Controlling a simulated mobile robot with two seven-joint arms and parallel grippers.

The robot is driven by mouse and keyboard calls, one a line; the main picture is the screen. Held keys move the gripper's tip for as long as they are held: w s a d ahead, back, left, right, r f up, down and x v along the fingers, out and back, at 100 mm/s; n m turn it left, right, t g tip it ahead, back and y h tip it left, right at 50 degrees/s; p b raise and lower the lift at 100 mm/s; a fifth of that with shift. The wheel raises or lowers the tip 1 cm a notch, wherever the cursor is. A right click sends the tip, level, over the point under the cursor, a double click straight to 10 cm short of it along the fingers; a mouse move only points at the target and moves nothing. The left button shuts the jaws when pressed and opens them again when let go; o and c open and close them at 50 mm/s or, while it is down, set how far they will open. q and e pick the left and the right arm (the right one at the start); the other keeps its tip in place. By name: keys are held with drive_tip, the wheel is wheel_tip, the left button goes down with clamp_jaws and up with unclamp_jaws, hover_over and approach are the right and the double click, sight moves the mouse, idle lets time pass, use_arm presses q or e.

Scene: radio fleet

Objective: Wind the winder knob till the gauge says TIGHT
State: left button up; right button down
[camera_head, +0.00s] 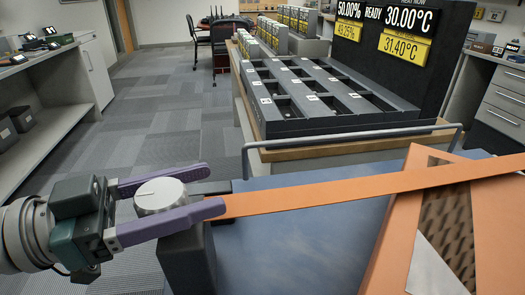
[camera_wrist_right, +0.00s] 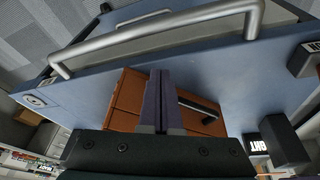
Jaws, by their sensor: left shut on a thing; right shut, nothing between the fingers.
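The winder knob (camera_head: 160,192) is a pale round dial with a dark line on its top. It sits above a dark grey winder post (camera_head: 187,260) at the table's left edge. My left gripper (camera_head: 213,188) has its purple fingers on either side of the knob, shut on it. An orange strap (camera_head: 340,190) runs from the winder across an orange crate (camera_head: 495,215). In the right wrist view, my right gripper (camera_wrist_right: 166,74) is shut and empty over the crate (camera_wrist_right: 125,95). A dark label (camera_wrist_right: 258,143) there shows white letters ending in "GHT"; the rest is hidden.
A metal rail (camera_head: 350,137) edges the blue tabletop (camera_head: 290,240). Behind it stands a dark slotted rack (camera_head: 320,90) with a black display board (camera_head: 385,45). Grey shelves (camera_head: 60,90) stand at the left. The carpet between is clear.

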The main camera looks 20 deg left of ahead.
use_arm(q)
drive_tip(key=shift+g, duration=0.3)
drive_tip(key=o, duration=1.4)
drive_tip(key=shift+s, duration=0.1)
drive_tip(key=v, duration=0.9)
drive_tip(key=shift+s+a, duration=0.2)
drive_tip(key=shift+a, duration=0.15)
